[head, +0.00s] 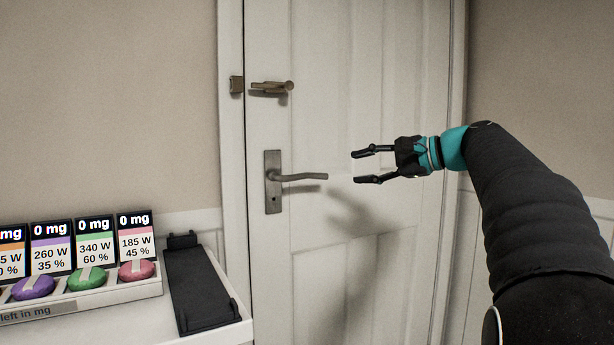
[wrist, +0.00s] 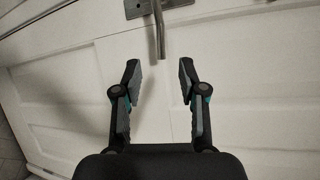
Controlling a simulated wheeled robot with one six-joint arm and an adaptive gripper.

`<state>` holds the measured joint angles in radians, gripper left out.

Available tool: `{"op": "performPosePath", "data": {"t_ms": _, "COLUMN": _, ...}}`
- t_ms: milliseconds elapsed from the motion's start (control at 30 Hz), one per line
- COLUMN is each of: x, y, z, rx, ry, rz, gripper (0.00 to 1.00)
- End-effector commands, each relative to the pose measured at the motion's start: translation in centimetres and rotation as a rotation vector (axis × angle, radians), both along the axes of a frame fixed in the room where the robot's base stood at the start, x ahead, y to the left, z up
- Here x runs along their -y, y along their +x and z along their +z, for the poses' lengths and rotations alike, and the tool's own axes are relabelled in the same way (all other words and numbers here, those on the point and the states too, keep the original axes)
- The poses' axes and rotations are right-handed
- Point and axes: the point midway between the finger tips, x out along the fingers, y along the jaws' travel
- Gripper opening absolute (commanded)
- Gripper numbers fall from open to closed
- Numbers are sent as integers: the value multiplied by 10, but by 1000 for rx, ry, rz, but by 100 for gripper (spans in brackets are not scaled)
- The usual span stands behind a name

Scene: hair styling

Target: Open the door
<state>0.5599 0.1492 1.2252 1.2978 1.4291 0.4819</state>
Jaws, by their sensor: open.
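A white panelled door (head: 380,90) stands shut in its frame. Its metal lever handle (head: 300,177) sits on an upright plate at the door's left side and points right. A bronze latch (head: 270,87) is fitted above it near the left edge. My gripper (head: 362,167) is open and empty, to the right of the handle's free end and apart from it, with its fingers pointing left. In the wrist view the handle (wrist: 160,35) lies ahead of my open fingers (wrist: 158,75), roughly in line with the gap between them.
A white table (head: 120,325) at the lower left holds a rack of coloured round items (head: 90,278) with labelled cards and a black tray (head: 200,290). A small catch (head: 236,85) sits on the door frame.

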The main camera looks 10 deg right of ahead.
Motion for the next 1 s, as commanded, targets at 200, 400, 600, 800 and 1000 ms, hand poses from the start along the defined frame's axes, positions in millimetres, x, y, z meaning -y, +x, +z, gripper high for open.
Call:
{"op": "performPosePath", "data": {"t_ms": 200, "x": -19, "y": 17, "z": -6, "rx": 0, "ry": 3, "rz": 4, "gripper": 42}}
{"op": "performPosePath", "data": {"t_ms": 400, "x": -45, "y": 42, "z": -14, "rx": 1, "ry": 2, "rz": 4, "gripper": 42}}
{"op": "performPosePath", "data": {"t_ms": 600, "x": -71, "y": 66, "z": -23, "rx": 0, "ry": 1, "rz": 4, "gripper": 42}}
{"op": "performPosePath", "data": {"t_ms": 800, "x": -89, "y": 84, "z": -29, "rx": 0, "ry": 1, "rz": 2, "gripper": 42}}
{"op": "performPosePath", "data": {"t_ms": 1000, "x": -96, "y": 90, "z": -31, "rx": 1, "ry": 0, "rz": 1, "gripper": 42}}
